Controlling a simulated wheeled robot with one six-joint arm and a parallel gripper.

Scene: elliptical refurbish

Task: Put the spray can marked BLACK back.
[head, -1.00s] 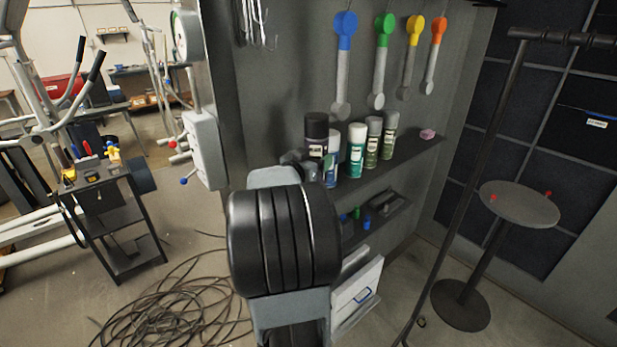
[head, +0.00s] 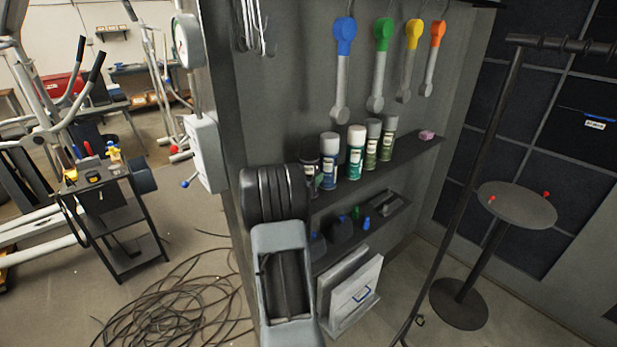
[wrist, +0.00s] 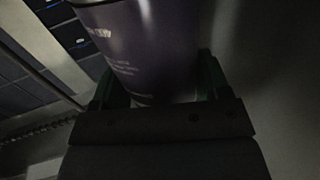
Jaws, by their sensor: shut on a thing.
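A dark purple-black spray can (wrist: 150,45) fills the upper middle of the wrist view. My gripper (wrist: 157,88) is shut on it, with a green-edged finger on each side. The can's lettering is too dim to read. In the head view the can (head: 313,167) shows as a dark strip at the left end of the row of spray cans on the shelf (head: 405,155). My arm hides its left part, and my gripper is hidden there too. I cannot tell whether its base touches the shelf.
A white-capped blue can (head: 329,165) stands close right of the held can, then a green can (head: 355,155) and two olive cans. A pink block (head: 427,135) lies at the shelf's right end. A lower shelf (head: 385,215) holds small items. Coloured-head tools hang above.

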